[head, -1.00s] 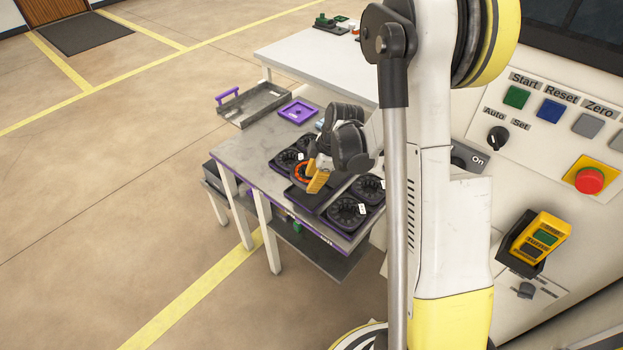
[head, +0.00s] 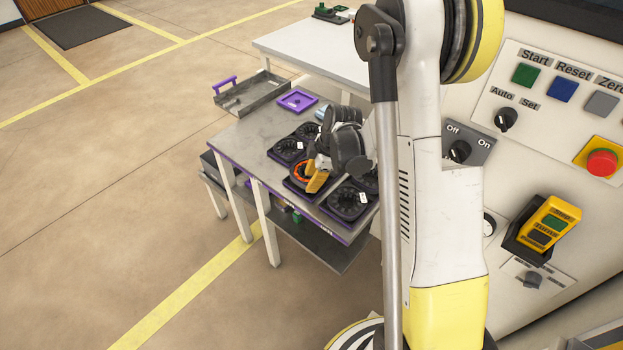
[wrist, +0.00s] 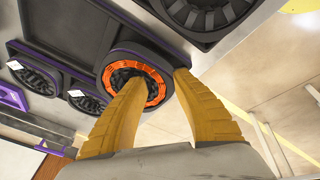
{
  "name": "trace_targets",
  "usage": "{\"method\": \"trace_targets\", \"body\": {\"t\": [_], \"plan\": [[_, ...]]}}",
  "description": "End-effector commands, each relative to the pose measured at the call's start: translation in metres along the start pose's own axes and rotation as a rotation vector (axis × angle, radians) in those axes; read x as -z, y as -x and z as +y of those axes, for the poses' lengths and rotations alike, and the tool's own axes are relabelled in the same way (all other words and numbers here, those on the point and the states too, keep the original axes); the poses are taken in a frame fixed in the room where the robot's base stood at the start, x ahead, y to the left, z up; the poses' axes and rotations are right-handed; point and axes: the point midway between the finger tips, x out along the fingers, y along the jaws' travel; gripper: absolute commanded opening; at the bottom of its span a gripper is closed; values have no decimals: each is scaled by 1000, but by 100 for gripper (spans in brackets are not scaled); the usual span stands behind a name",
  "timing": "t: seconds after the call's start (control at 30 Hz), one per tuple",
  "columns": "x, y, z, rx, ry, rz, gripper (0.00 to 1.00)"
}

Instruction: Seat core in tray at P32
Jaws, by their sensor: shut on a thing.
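The core is a ring wound with orange wire (head: 298,171); it also shows in the wrist view (wrist: 158,90). My gripper (head: 314,186) has yellow fingers and is shut on the core's ring wall. In the wrist view, one finger of my gripper (wrist: 158,82) reaches into the ring's hole and the other lies along its outside. The dark tray with a purple edge (wrist: 60,60) lies on the grey table. The core is over a middle place at the tray's near side, very close to it or touching. I cannot tell whether it is fully down, and I cannot read a P32 label.
A purple plate (head: 296,101) and an open grey tray (head: 250,97) lie farther back. The table's left part (head: 245,140) is clear.

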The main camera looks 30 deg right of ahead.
Motion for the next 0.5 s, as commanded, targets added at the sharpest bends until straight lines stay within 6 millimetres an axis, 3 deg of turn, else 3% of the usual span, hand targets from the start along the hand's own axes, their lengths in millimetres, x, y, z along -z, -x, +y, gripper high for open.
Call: {"method": "trace_targets", "body": {"t": [0.5], "plan": [[-1,-3,0,-1,0,1,0]]}}
